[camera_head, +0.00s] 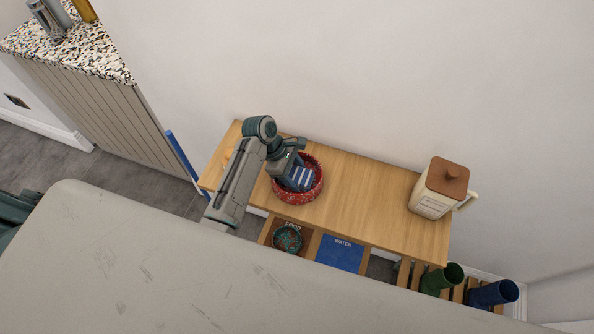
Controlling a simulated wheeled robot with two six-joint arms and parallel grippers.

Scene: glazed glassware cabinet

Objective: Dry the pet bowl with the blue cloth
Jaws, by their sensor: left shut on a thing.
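The pet bowl (312,193), red with a speckled rim, stands on the wooden bench top. My left gripper (291,177) reaches over its left side from above, with the jaws down at the bowl. It is shut on the blue cloth (303,178), which shows white stripes and lies inside the bowl's opening. The gripper and arm hide the bowl's upper left part. I cannot tell how firmly the cloth touches the bowl's inner wall. My right gripper is not in view.
A cream canister with a brown lid (447,179) stands at the bench's right end. Below are a FOOD section with a teal patterned bowl (287,239) and a blue WATER mat (340,253). Green (442,279) and blue (494,293) boots stand lower right. The bench's middle is clear.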

